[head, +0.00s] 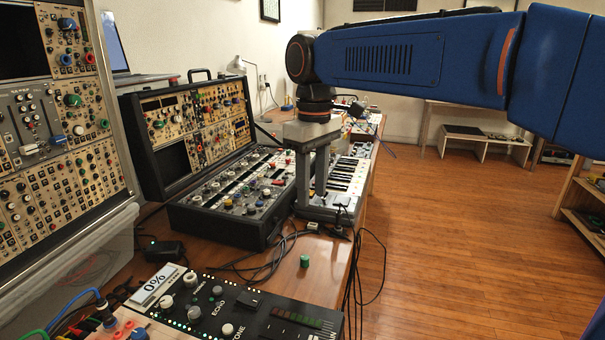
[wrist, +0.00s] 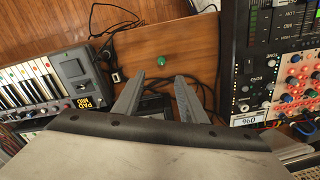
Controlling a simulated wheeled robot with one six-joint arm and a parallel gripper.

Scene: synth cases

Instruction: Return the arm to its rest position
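My gripper (head: 312,190) hangs below my blue arm and points down over the bench, between the open synth case (head: 235,195) and the small keyboard (head: 349,176). In the wrist view its two fingers (wrist: 159,92) stand apart with nothing held between them. A small green knob (head: 305,261) stands on the wooden bench top, nearer the camera than the gripper. It also shows in the wrist view (wrist: 161,61), just beyond the fingertips. How high the fingertips are above the things below is hard to tell.
A black mixer panel (head: 255,309) lies in front. A tall modular rack (head: 60,130) stands at the left. Loose black cables (head: 275,262) run over the bench and its right edge. A laptop (head: 115,45) sits behind. The wooden floor (head: 450,240) at the right is open.

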